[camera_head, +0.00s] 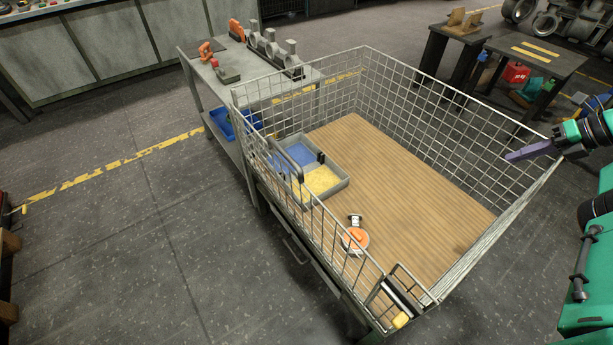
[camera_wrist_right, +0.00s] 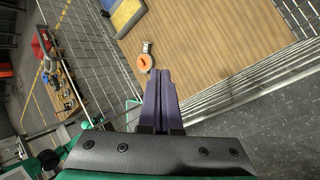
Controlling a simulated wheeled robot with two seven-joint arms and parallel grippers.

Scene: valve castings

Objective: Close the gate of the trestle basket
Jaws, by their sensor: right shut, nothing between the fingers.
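The trestle basket (camera_head: 450,262) is a large wire-mesh box with a wooden floor, in the middle of the head view. Its long near-left side is a lower barred panel (camera_head: 335,232), which looks like the gate. I cannot tell from here whether it is latched. A dark fitting with a yellow end (camera_head: 401,319) sits at that side's near corner. My right gripper (camera_head: 509,157) has purple fingers, shut and empty, above the basket's right side, apart from the barred panel. The fingers also show pressed together in the wrist view (camera_wrist_right: 159,73). My left gripper is out of view.
Inside the basket are a divided grey tray (camera_head: 334,190) with blue and yellow compartments and an orange-and-white round item (camera_head: 355,239). A grey bench (camera_head: 232,136) with castings stands behind left. Dark tables (camera_head: 540,62) stand at back right. The floor at left is clear.

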